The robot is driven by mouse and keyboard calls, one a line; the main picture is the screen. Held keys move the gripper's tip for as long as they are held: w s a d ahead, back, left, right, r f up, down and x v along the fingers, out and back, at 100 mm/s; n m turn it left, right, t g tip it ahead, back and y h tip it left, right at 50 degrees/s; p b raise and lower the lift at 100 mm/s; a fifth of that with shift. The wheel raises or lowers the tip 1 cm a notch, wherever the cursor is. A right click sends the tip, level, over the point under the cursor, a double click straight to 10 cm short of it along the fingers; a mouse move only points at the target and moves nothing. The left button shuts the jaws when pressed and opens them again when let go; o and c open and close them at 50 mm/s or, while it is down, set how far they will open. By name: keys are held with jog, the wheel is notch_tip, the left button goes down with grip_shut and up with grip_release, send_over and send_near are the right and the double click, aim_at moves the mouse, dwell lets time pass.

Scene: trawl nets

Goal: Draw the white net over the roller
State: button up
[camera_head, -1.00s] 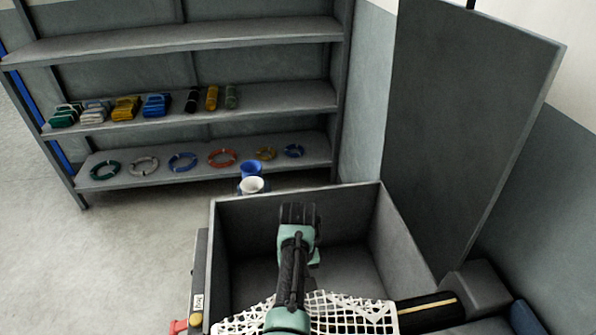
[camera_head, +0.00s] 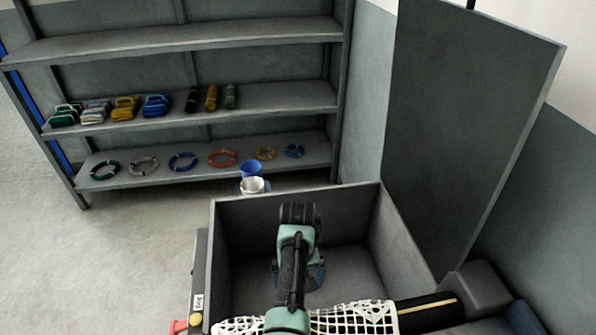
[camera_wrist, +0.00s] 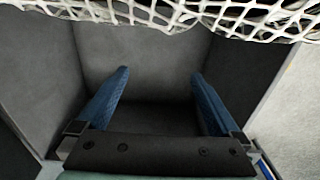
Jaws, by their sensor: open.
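The white net (camera_head: 350,318) lies across the roller (camera_head: 430,312), a black bar with a yellow stripe, at the bottom of the head view. The roller's bare right end shows; its middle is behind the net and my arm. In the wrist view, the net (camera_wrist: 180,14) crosses the top as a band of open mesh with a loose lower edge. My gripper (camera_wrist: 159,72) is open, its two blue fingers apart with nothing between them. It is inside the grey bin, apart from the net. In the head view my arm hides most of it.
The open grey bin (camera_head: 388,225) has walls around my gripper and an empty floor in view. A tall grey panel (camera_head: 460,130) stands at the right. Shelves (camera_head: 200,185) with coils and bundles stand behind. Blue and white cups (camera_head: 252,184) sit beyond the bin's far wall.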

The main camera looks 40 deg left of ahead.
jog(key=shift+r, duration=0.1)
notch_tip(320, 180, up, 5)
jog(key=p, duration=0.5)
jog(key=shift+r, duration=0.15)
notch_tip(320, 180, up, 13)
dwell(0.6)
